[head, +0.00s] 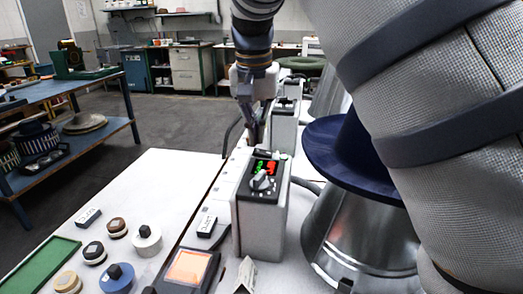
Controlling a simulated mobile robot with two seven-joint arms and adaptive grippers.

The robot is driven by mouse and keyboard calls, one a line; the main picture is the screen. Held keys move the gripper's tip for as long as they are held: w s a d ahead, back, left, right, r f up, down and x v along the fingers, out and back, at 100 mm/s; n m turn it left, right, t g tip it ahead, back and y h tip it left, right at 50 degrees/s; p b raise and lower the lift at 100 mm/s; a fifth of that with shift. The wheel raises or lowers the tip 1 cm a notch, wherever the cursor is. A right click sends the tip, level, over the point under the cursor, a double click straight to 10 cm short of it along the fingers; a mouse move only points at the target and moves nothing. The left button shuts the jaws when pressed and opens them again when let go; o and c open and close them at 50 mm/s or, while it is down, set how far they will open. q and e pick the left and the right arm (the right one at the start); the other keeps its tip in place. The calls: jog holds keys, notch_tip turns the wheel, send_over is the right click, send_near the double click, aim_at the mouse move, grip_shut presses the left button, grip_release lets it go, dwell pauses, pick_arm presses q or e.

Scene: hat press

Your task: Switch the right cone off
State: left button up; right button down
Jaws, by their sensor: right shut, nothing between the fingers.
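A metal cone (362,232) stands at the right with a dark blue hat (330,160) over its top. Part of both is hidden by my right arm. Beside it, to the left, stands a grey control box (260,222). Its black top panel has a grey knob (262,181), a green display and a red display, both lit. My right gripper (252,140) points down just behind the panel, shut and empty. I cannot tell if it touches the box. My left gripper is out of view.
A second control box (284,130) and another cone (326,98) stand farther back. On the white table in front lie a square orange-lit pad (188,266), a green tray (42,262) and several knobbed round pieces. A blue bench (70,92) is at the left.

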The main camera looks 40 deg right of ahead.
aim_at(257, 151)
jog(key=shift+f, duration=1.15)
dwell(0.4)
jog(key=shift+r, duration=3.55)
